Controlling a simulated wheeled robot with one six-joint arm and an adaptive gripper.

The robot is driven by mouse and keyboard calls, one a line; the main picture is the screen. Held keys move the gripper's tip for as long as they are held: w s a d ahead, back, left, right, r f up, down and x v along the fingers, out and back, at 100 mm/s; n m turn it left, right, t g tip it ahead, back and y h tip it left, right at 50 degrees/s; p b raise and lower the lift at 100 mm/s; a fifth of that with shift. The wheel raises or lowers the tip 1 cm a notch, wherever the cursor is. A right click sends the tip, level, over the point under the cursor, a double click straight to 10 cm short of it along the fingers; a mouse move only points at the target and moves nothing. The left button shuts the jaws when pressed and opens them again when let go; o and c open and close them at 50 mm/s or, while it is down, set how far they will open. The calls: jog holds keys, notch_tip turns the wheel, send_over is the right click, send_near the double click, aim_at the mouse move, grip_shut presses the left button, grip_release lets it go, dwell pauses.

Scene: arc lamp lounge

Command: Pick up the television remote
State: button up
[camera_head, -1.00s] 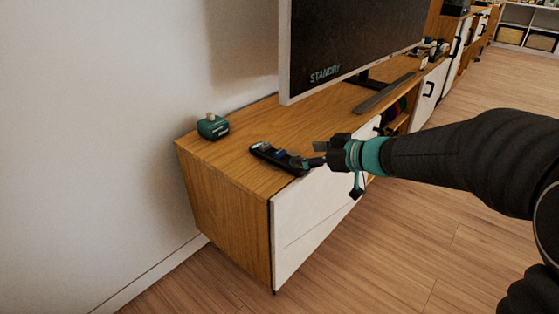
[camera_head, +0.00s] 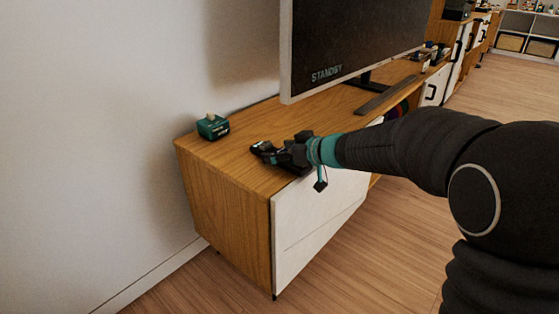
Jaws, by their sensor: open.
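The television remote (camera_head: 260,148) is dark and lies on the wooden top of the TV cabinet, near its front edge. Only its far left end shows clearly. My gripper (camera_head: 276,154) is open and is over the remote, covering most of it. I cannot tell whether the fingers touch the remote or straddle it. My arm reaches in from the right side of the picture.
A small green box-like object (camera_head: 212,127) stands on the cabinet top (camera_head: 215,158), left of the remote. A large television (camera_head: 350,45) reading "STANDBY" stands behind, with a dark bar (camera_head: 384,94) before it. Wood floor is clear in front.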

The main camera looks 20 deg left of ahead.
jog(key=c, duration=1.3)
